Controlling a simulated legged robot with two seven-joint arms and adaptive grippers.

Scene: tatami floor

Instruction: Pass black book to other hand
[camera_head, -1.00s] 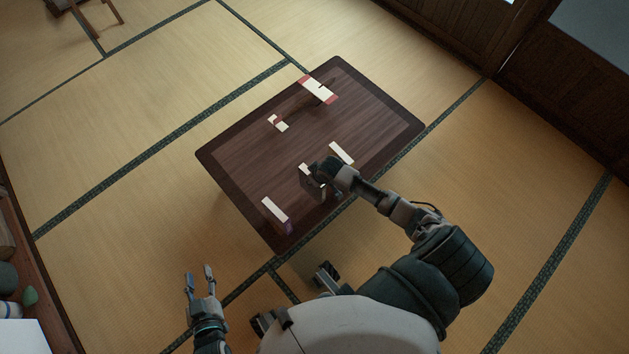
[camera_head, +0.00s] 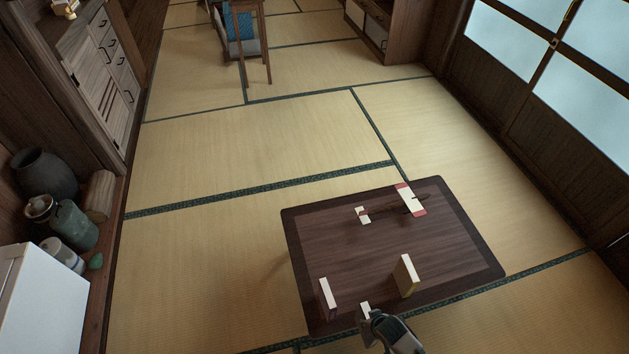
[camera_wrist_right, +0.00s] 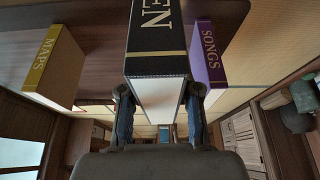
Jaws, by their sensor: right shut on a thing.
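The rest of the book is hidden or out of frame. I cannot tell whether it touches the table. My left gripper is in neither current view.
On the dark table (camera_head: 350,255), a purple "SONGS" book (camera_wrist_right: 208,55) and a yellow "MAPS" book (camera_wrist_right: 55,70) stand on either side of the black book. A red-and-white object (camera_head: 411,200) and a small white-and-red piece (camera_head: 362,215) lie farther back. The table's middle is clear.

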